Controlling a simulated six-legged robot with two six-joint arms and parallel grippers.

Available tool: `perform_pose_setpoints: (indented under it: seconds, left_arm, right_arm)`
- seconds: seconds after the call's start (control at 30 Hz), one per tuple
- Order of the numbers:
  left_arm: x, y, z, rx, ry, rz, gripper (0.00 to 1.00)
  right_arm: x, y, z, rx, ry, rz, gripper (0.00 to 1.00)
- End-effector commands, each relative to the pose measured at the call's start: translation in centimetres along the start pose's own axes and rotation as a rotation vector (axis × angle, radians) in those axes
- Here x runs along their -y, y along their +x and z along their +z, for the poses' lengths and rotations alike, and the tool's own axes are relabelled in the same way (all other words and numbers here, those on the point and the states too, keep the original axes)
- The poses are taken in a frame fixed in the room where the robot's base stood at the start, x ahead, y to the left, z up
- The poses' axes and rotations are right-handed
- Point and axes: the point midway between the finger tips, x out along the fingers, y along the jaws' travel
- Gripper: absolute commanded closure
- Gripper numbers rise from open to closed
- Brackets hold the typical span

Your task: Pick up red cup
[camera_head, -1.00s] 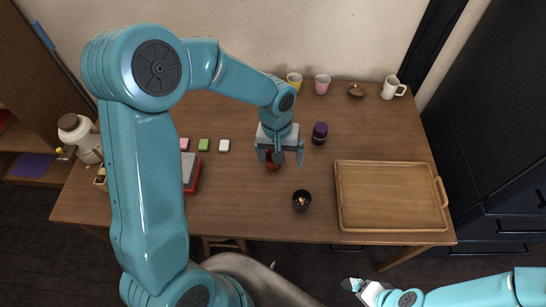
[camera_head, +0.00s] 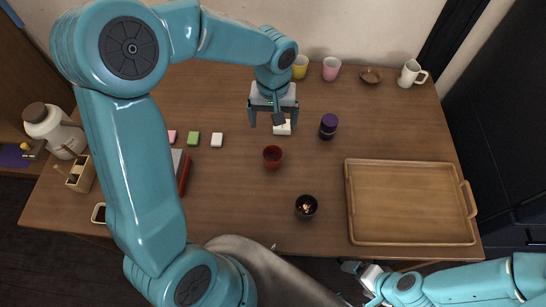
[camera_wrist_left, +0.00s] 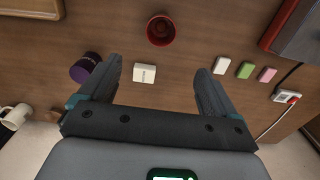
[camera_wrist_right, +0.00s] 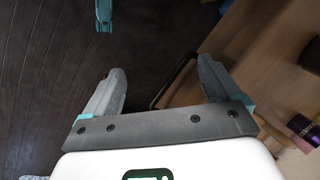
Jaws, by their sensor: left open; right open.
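The red cup (camera_head: 273,157) stands upright on the wooden table, near its middle. In the left wrist view the red cup (camera_wrist_left: 161,30) is at the top, beyond the fingertips and apart from them. My left gripper (camera_head: 272,120) is open and empty, above the table on the far side of the cup. In the left wrist view its two fingers (camera_wrist_left: 160,72) are spread with a white block (camera_wrist_left: 144,73) seen between them. My right gripper (camera_head: 357,283) is open and empty, low beyond the table's front edge; its fingers (camera_wrist_right: 160,78) are apart over the dark floor.
A dark bowl (camera_head: 306,206) is close to the cup, toward the front. A wooden tray (camera_head: 410,241) lies at the right. A purple jar (camera_head: 328,127) stands right of my left gripper. Small blocks (camera_head: 193,139), cups (camera_head: 331,69) and a white mug (camera_head: 410,73) stand around.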

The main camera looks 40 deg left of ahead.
Motion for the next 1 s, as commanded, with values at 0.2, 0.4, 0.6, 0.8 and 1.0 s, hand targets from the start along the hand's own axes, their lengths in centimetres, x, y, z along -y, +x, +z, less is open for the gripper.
perform_pose_setpoints:
  seconds: [0.2, 0.4, 0.6, 0.8, 1.0]
  left_arm:
    - [0.1, 3.4, 0.5, 0.007, 0.001, -0.003, 0.09]
    - [0.1, 8.2, 0.5, 0.006, 0.002, -0.003, 0.09]
    - [0.1, 10.8, 0.3, 0.002, 0.001, -0.001, 0.09]
    - [0.1, 12.7, 0.5, 0.006, 0.002, -0.002, 0.09]
    - [0.1, 15.8, 0.4, 0.003, 0.0, 0.0, 0.09]
  right_arm:
    - [0.0, 0.0, 0.0, 0.0, 0.0, 0.0, 0.09]
    - [0.0, -0.1, 0.0, 0.0, 0.0, 0.0, 0.09]
    - [0.0, -0.1, 0.0, 0.0, 0.0, 0.0, 0.09]
    - [0.2, -0.5, 0.0, 0.0, 0.0, 0.0, 0.09]
    - [0.2, -0.7, 0.0, 0.0, 0.0, 0.0, 0.09]
